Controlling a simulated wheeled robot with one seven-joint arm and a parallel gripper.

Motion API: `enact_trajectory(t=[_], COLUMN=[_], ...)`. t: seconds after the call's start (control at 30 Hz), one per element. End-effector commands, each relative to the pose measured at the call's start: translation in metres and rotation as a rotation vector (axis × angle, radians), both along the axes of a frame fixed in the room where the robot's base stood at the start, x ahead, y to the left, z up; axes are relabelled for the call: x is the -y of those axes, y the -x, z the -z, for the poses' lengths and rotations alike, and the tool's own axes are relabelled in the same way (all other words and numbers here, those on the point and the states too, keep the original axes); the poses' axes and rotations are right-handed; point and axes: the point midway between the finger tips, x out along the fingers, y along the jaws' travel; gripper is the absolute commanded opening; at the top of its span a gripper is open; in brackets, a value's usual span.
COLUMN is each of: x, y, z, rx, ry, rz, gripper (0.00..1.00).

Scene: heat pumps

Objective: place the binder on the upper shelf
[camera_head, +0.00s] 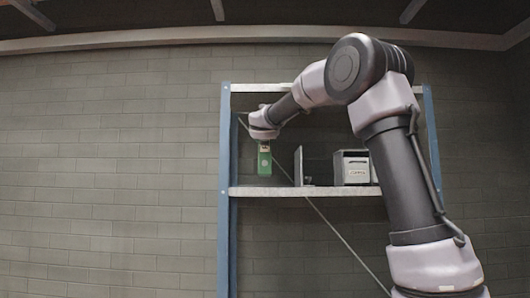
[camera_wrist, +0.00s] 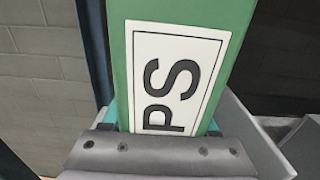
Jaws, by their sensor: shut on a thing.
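The green binder (camera_head: 264,162) is upright in the head view, just above or on the left part of the upper shelf (camera_head: 270,191); whether its bottom touches the board I cannot tell. My gripper (camera_head: 264,143) is shut on its upper part from above. In the wrist view the green binder (camera_wrist: 118,50) fills the middle, with a white label reading "PS". My gripper (camera_wrist: 160,130) shows along the bottom of that view, with the binder between its jaws. The binder's lower end is hidden there.
A grey upright plate (camera_head: 298,166) stands on the shelf right of the binder. A white box (camera_head: 352,168) stands farther right, partly behind my arm. A blue post (camera_head: 224,150) bounds the shelf at left. The shelf is bare between binder and plate.

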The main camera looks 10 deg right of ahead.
Motion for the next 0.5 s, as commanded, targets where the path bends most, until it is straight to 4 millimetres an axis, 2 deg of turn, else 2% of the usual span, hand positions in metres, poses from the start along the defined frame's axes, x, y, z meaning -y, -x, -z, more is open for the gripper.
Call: enact_trajectory(t=[0.13, 0.33, 0.5], x=[0.000, 0.000, 0.001], y=[0.000, 0.001, -0.003], z=[0.009, 0.037, 0.042], rx=[0.000, 0.000, 0.003], ry=[0.002, 0.002, 0.000], rz=[0.000, 0.000, 0.000], gripper=[0.00, 0.00, 0.00])
